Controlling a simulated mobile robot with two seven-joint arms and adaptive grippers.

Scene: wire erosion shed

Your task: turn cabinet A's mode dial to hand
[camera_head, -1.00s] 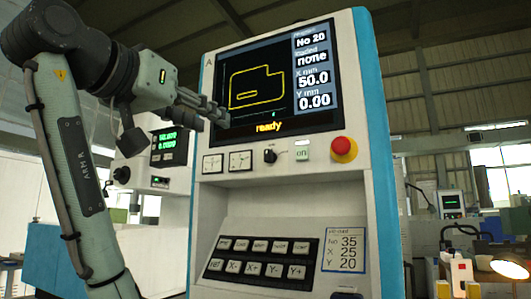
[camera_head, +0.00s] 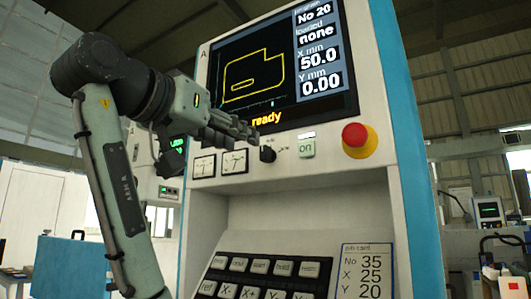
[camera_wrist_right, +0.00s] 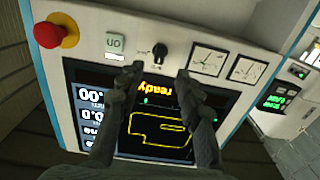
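Cabinet A (camera_head: 300,176) is a white cabinet with blue edges and the letter A at its top left. Its mode dial (camera_head: 268,154) is a small black knob below the screen, between two gauges and the "on" button. It also shows in the right wrist view (camera_wrist_right: 160,52); the labels beside it are too small to read. My right gripper (camera_head: 247,131) is just above and left of the dial in the head view. In the right wrist view its two fingers (camera_wrist_right: 160,73) are apart with nothing between them, pointing toward the dial. My left gripper is not in view.
A red emergency button (camera_head: 356,136) on a yellow ring stands out right of the "on" button (camera_head: 307,148). The screen (camera_head: 285,70) reads "ready". A keypad (camera_head: 262,276) and a job card (camera_head: 366,272) sit lower down. The recess above the keypad is clear.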

